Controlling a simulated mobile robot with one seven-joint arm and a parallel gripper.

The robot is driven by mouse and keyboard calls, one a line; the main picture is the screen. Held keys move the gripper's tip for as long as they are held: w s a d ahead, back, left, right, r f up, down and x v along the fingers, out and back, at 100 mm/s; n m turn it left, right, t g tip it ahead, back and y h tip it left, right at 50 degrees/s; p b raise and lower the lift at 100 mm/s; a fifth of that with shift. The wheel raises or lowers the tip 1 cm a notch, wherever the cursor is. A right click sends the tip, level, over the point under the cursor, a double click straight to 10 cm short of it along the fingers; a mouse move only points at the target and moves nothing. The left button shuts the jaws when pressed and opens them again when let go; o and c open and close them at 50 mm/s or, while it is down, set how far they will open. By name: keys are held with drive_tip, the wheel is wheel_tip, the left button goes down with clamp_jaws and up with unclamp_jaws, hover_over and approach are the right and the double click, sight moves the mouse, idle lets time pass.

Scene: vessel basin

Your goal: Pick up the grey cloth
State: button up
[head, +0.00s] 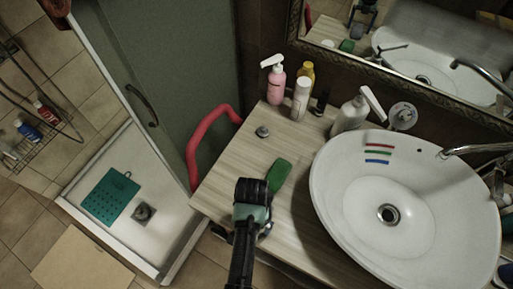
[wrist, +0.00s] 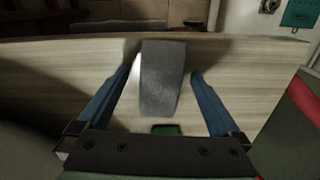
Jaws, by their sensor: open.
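The grey cloth (wrist: 162,80) shows in the wrist view as a dark grey, roughly rectangular piece on the wooden countertop (wrist: 60,75). My gripper (wrist: 163,72) is open, with one blue finger on each side of the cloth and a gap on both sides. I cannot tell how high the fingertips are above the countertop. In the head view my arm and gripper reach over the front part of the counter (head: 225,182) and largely hide the cloth.
A green sponge (head: 279,174) lies close behind my gripper. The white basin (head: 340,200) stands to the right. A pink bottle (head: 276,86), a white bottle (head: 301,100) and a soap dispenser (head: 350,115) stand at the back.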

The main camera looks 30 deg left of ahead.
drive_tip(key=c, duration=1.4)
